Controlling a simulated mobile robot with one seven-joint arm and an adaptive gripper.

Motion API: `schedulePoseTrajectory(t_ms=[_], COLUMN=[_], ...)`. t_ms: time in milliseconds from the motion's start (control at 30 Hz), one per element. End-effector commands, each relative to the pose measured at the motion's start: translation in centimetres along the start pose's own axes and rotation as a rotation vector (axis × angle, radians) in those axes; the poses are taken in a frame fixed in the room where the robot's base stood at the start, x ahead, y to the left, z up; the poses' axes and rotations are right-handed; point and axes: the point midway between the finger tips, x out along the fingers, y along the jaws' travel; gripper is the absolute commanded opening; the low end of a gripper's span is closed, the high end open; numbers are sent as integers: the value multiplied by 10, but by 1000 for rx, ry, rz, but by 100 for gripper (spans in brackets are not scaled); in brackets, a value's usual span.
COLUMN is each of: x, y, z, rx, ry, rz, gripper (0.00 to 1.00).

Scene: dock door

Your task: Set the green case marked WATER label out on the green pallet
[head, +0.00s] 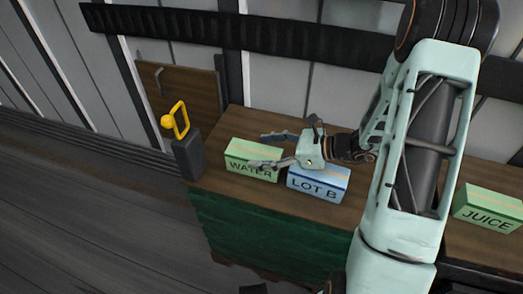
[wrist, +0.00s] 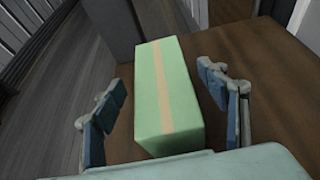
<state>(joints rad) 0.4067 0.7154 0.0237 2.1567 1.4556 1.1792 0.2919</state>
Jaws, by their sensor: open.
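The green case marked WATER (head: 250,167) sits on a brown wooden top, its label facing the head camera. In the wrist view the green case (wrist: 165,95), with a pale orange strip along its top, lies between the two fingers of my gripper (wrist: 160,82). In the head view my gripper (head: 264,149) reaches in from the right over the case.
A blue case marked LOT B (head: 318,184) stands just right of the green case. A green case marked JUICE (head: 487,211) is further right. A dark post with a yellow handle (head: 181,121) stands at the left corner. Ribbed door panels close off the back.

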Motion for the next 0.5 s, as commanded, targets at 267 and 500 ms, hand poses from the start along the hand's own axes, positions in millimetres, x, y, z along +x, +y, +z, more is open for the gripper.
schedulePoseTrajectory(t_ms=[267, 500], x=[-61, -102], y=[-2, -1], z=[0, 0], rx=[1, 0], ry=[2, 2], rz=[-8, -5], gripper=[68, 68])
